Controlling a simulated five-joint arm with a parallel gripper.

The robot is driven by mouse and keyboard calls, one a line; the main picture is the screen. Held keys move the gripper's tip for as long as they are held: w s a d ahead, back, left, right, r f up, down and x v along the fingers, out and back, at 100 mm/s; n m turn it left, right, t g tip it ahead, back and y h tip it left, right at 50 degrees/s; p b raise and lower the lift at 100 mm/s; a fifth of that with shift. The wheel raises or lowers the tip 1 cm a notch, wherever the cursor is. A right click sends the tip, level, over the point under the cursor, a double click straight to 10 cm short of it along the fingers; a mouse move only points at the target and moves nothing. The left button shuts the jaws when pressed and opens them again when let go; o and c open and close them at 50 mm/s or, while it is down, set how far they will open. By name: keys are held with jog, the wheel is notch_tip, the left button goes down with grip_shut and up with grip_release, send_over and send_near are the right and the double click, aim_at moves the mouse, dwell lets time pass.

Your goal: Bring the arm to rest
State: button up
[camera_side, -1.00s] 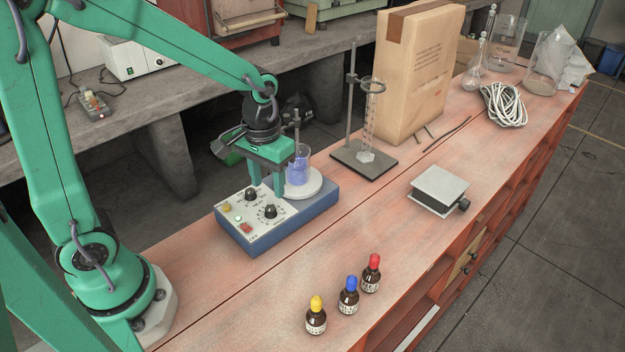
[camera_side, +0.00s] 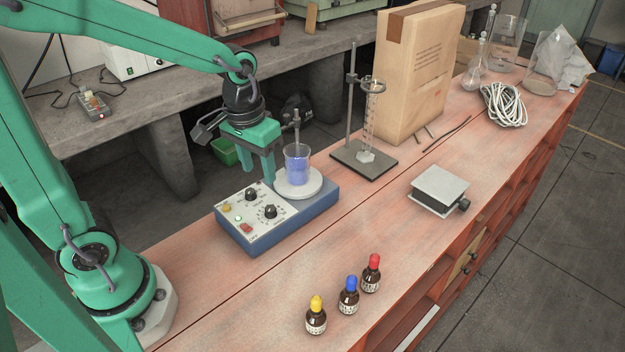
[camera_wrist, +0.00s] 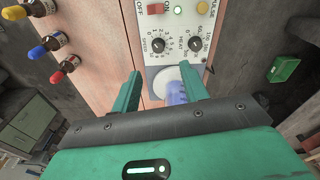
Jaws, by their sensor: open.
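My green gripper (camera_side: 260,166) hangs above the back edge of the blue hotplate stirrer (camera_side: 268,242) in the side view, fingers pointing down. Its two fingers are apart with nothing between them. A beaker of blue liquid (camera_side: 297,168) stands upright on the white round plate (camera_side: 311,190), just to the right of the fingers and apart from them in that view. In the wrist view, the open gripper (camera_wrist: 163,88) shows both fingers, and the beaker (camera_wrist: 176,93) shows partly beside the right finger. The stirrer's knobs and switches (camera_wrist: 173,10) are beyond the fingertips.
Three dropper bottles (camera_side: 347,295) stand at the front of the bench. A ring stand (camera_side: 364,160), a cardboard package (camera_side: 415,75), a small grey platform (camera_side: 440,188) and a coiled white cable (camera_side: 503,104) are to the right. The bench between bottles and stirrer is clear.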

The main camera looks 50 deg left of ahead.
jog(key=s+a+r+m+t, duration=0.1)
jog(key=s+r+t, duration=0.3)
jog(key=s+r, duration=0.4)
jog(key=shift+s+a+m+t, duration=0.3)
jog(key=shift+s+m, duration=0.1)
jog(key=shift+m, duration=0.1)
